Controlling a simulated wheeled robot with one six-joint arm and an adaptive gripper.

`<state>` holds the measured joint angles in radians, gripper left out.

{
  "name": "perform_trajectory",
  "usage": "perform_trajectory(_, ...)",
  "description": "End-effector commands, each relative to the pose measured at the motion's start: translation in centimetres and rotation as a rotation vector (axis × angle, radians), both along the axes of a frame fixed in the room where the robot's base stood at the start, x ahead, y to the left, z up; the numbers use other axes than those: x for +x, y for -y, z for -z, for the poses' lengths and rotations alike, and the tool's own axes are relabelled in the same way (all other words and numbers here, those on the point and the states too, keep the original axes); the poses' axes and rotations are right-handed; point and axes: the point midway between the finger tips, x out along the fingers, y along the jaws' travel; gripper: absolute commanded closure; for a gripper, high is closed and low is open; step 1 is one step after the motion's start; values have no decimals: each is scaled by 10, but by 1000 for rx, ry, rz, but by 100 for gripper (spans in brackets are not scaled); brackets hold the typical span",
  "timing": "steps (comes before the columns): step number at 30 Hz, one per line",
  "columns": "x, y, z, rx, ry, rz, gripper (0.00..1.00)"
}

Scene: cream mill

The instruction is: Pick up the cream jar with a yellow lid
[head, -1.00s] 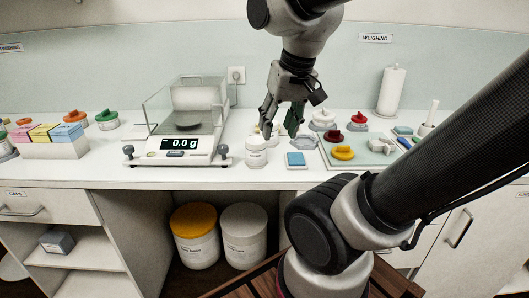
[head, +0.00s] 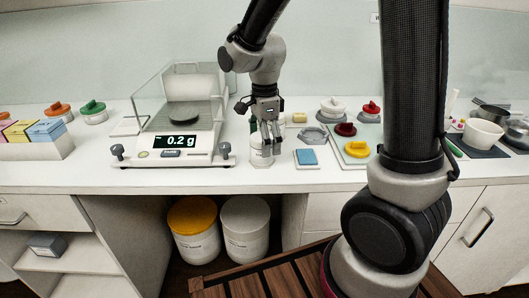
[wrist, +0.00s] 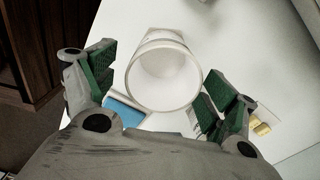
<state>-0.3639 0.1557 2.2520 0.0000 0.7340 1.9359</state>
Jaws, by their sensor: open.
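A white open jar (head: 261,153) stands upright on the counter, right of the scale. No lid is on it; the wrist view looks into its empty-looking white inside (wrist: 163,78). My gripper (head: 268,135) is just above and around the jar in the head view. In the wrist view my gripper (wrist: 158,88) is open, one green-padded finger on each side of the jar. I cannot tell whether a finger touches it. A yellow lid (head: 357,149) with a knob lies on the pale board at right, apart from the jar.
The scale (head: 175,143) reads 0.2 g close left of the jar. A blue pad on a white tile (head: 307,157) lies close right. Lidded jars with red (head: 371,108) and white (head: 332,105) tops stand behind. A large yellow-lidded tub (head: 194,220) stands under the counter.

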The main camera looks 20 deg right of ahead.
Motion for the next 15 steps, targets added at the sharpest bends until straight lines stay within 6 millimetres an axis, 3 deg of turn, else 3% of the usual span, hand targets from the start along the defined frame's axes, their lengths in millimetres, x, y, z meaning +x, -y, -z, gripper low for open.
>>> perform_trajectory(6,1,-2,33,-1,-3,-1,14)
perform_trajectory(15,2,-2,39,0,1,-1,14)
